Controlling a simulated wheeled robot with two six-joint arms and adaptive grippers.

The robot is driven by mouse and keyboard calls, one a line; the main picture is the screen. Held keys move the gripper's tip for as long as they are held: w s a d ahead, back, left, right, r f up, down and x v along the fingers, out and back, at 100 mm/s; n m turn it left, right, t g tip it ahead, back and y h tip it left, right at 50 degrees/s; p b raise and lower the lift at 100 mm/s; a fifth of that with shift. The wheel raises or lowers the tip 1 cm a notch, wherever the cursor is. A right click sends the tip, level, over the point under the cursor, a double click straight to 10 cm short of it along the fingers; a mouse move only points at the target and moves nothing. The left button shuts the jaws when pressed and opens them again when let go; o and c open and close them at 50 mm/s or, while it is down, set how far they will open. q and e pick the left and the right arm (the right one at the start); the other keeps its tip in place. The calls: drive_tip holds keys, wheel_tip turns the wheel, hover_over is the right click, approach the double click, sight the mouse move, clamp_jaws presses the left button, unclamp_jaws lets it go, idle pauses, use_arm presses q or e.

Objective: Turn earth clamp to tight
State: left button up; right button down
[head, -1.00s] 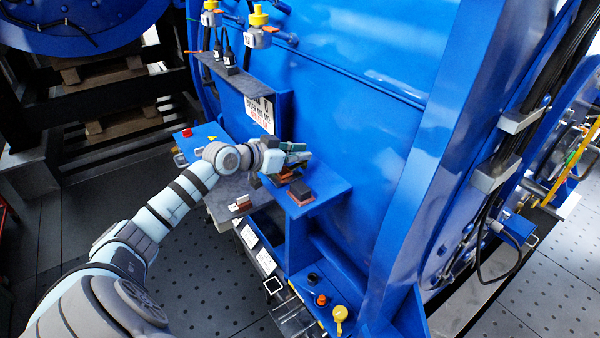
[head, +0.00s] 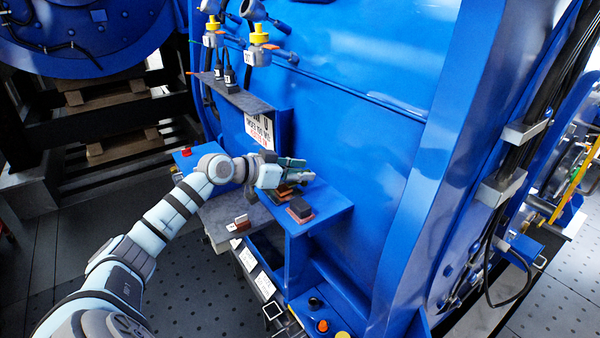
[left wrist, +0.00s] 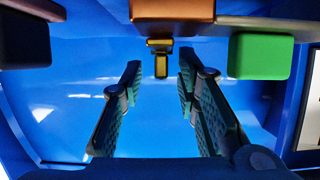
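My left gripper (head: 291,172) is at the blue shelf on the machine's side, beside a small copper-coloured piece (head: 284,190). My right gripper is not in view.
A green block (left wrist: 260,56) and a dark block (left wrist: 25,40) flank the copper block in the left wrist view. The blue machine wall stands close behind the shelf.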

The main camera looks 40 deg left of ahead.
use_arm(q)
drive_tip(key=shift+r, duration=0.1)
wheel_tip(320, 180, up, 10)
idle(0.6)
